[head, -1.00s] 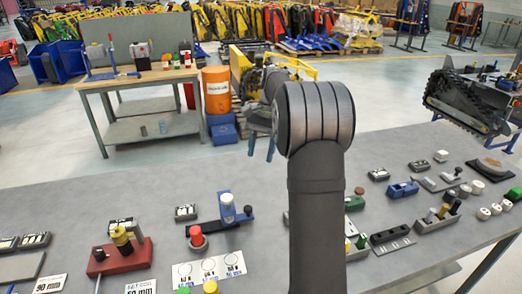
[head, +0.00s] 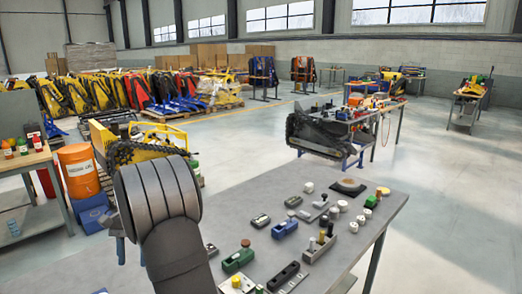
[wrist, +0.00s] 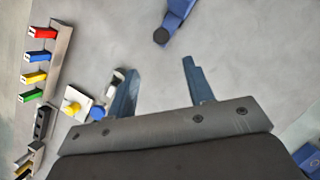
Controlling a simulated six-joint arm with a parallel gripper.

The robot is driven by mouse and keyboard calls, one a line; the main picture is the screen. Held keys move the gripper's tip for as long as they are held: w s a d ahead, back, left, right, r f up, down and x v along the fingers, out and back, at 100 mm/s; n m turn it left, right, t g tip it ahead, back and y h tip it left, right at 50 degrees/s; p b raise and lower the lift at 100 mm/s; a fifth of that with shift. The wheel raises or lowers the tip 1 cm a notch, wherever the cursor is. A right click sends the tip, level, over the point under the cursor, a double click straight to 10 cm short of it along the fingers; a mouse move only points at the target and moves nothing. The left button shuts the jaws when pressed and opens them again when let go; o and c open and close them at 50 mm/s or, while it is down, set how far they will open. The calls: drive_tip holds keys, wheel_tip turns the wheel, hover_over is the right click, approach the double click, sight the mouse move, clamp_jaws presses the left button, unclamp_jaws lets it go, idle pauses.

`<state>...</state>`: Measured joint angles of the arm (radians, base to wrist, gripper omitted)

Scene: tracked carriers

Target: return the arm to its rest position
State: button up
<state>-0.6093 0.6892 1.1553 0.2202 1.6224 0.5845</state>
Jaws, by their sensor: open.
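My gripper (wrist: 157,70) shows in the wrist view as two dark blue fingers standing well apart, with only bare grey surface between their tips. It is out of sight in the head view, where my dark arm fills the lower left. In the wrist view a blue part (wrist: 175,20) with a dark round end lies beyond the fingertips, apart from them. A small white block with a yellow knob (wrist: 72,107) lies left of the left finger. A dark and white piece sits close by that finger; whether they touch is unclear.
The grey workbench (head: 235,215) carries a green block (head: 238,260), a blue block (head: 284,228) and several small parts. A rail with coloured blocks (wrist: 38,78) lies left in the wrist view.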

drive_tip(key=x, duration=1.1)
drive_tip(key=shift+s, duration=0.15)
drive_tip(key=shift+s+a, duration=0.1)
drive_tip(key=shift+a, duration=0.05)
